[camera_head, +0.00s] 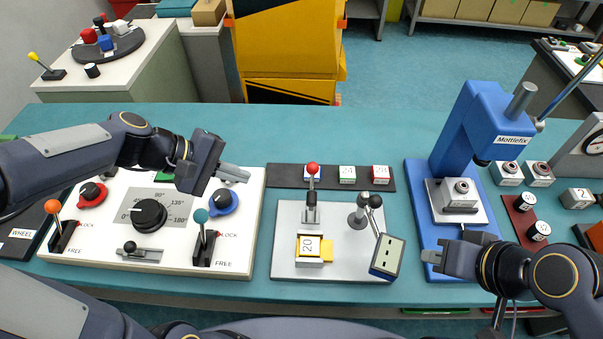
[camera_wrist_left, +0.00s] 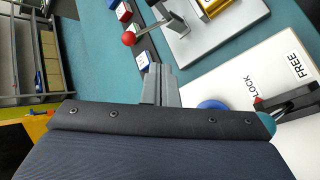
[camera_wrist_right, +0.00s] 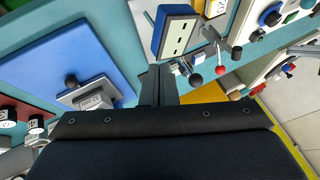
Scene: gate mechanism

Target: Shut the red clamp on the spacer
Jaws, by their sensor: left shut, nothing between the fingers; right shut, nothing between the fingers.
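The red clamp (camera_head: 312,190) stands on a light grey plate (camera_head: 290,215), its red-ball lever upright. The red ball also shows in the left wrist view (camera_wrist_left: 128,38). The spacer (camera_head: 312,245), a yellow block marked 20, sits on the plate in front of the clamp; part of it shows in the left wrist view (camera_wrist_left: 213,8). My left gripper (camera_head: 238,173) is shut and empty, left of the clamp above the back right of the white panel. My right gripper (camera_head: 430,257) is shut and empty, right of the plate by the blue press base.
A black-ball lever (camera_head: 375,201) and a tilted blue-framed box (camera_head: 387,256) stand on the plate's right side. A dark strip with labelled blocks (camera_head: 347,174) lies behind. The blue press (camera_head: 490,125) stands at right. The white panel (camera_head: 150,215) has knobs and levers.

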